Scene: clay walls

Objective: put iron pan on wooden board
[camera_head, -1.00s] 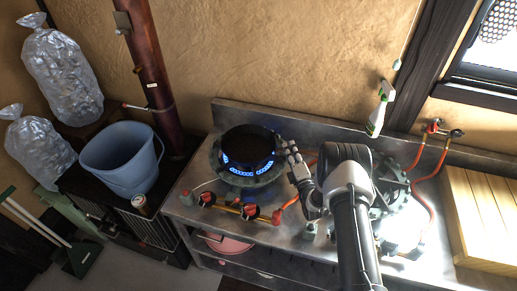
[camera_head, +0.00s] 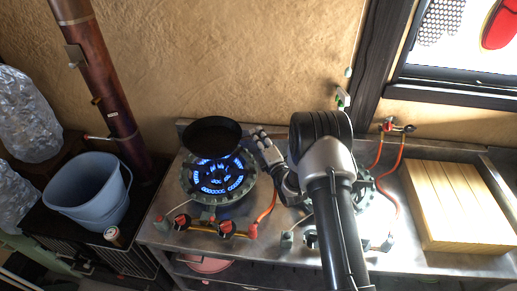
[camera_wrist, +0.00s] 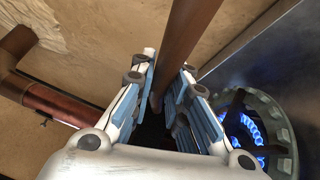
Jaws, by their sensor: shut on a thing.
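The black iron pan (camera_head: 212,137) is in the air above and behind the lit left burner, its round bowl roughly level. My gripper (camera_head: 262,142) is at the pan's right side, shut on its handle. In the wrist view, a brown bar (camera_wrist: 182,45), which looks like the handle, runs between the fingers of my gripper (camera_wrist: 168,100). The pan's bowl is mostly hidden there. The wooden board (camera_head: 460,205), pale and slatted, lies on the counter at the right, apart from the pan. Its top is bare.
The left burner (camera_head: 218,182) has blue flames, also seen in the wrist view (camera_wrist: 245,130). A second burner (camera_head: 362,195) is partly hidden behind my arm. Orange hoses (camera_head: 400,170) run between it and the board. A blue bucket (camera_head: 90,190) stands at the left.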

